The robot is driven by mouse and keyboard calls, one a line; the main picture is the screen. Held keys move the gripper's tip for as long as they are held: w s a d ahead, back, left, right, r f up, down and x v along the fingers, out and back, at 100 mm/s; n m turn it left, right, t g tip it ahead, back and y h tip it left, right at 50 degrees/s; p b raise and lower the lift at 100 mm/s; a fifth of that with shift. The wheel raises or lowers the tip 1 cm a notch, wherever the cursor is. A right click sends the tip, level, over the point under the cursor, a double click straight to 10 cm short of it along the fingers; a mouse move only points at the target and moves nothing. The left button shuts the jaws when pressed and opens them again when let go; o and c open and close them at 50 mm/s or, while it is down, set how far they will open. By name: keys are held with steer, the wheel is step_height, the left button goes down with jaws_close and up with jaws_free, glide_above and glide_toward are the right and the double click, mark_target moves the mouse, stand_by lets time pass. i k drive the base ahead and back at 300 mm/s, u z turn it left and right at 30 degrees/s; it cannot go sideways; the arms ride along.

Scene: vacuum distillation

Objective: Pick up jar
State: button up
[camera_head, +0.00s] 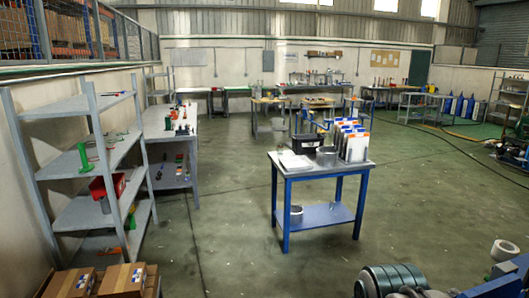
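No jar can be made out with certainty. A silvery, round, jar-like vessel (326,156) stands on the blue-framed metal table (322,176) in the middle, beside the black box. A second small metallic round vessel (296,213) sits on that table's lower shelf. Both are too small to tell if they are jars. My gripper is not in view.
The table also holds white papers (295,162), a black box (306,144) and several upright packs (352,142). Grey shelving (78,105) stands at left, with cartons (122,279) below. A ribbed dark green machine (388,280) is at bottom right. Floor around the table is clear.

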mark_target(279, 151)
steer(key=u, duration=0.15)
steer(key=i, duration=0.95)
steer(key=u, duration=0.4)
steer(key=i, duration=3.1)
steer(key=z, duration=0.3)
steer(key=i, duration=1.55)
steer(key=z, duration=0.45)
steer(key=i, duration=0.6)
steer(key=z, duration=0.1)
